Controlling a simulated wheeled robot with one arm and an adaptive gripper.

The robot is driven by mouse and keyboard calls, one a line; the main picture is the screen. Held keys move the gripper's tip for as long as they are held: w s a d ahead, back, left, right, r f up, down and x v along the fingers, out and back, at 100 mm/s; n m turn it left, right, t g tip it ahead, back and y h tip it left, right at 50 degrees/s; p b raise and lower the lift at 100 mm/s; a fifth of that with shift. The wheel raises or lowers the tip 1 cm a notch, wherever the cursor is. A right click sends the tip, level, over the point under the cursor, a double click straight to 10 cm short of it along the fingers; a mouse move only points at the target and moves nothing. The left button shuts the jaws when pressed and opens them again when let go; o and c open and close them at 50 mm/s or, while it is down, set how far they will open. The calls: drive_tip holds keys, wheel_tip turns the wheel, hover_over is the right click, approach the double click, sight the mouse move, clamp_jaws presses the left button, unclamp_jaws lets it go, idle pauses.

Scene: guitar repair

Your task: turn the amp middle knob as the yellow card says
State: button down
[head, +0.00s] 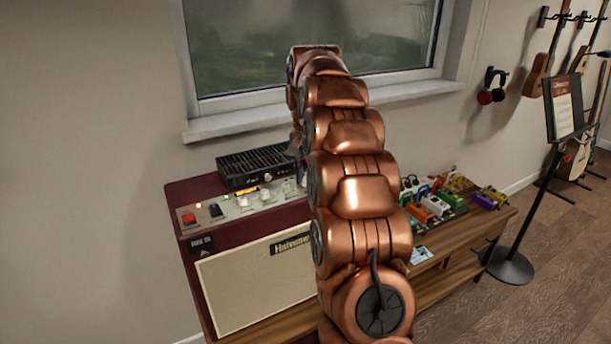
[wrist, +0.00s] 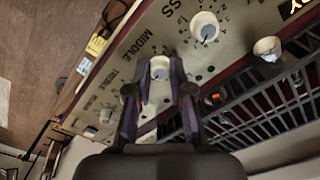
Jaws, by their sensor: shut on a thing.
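The amp (head: 255,280) is a dark red box with a cream front and a pale control panel on top. In the wrist view the white middle knob (wrist: 160,66) sits beside the printed word MIDDLE, with a dark mark on its face. My gripper (wrist: 159,72) has a finger on each side of this knob and is shut on it. In the head view my copper arm hides most of the gripper and this knob. I cannot make out a readable yellow card; a small yellow patch (head: 247,191) shows at the panel's back edge.
The bass knob (wrist: 205,27) and another white knob (wrist: 267,48) stand close by. A black slatted unit (head: 255,164) rises behind the panel. Several coloured pedals (head: 428,205) sit right of the arm. A music stand (head: 563,105) is at the right.

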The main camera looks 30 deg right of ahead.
drive_tip(key=c, duration=1)
unclamp_jaws()
drive_tip(key=shift+c, duration=0.2)
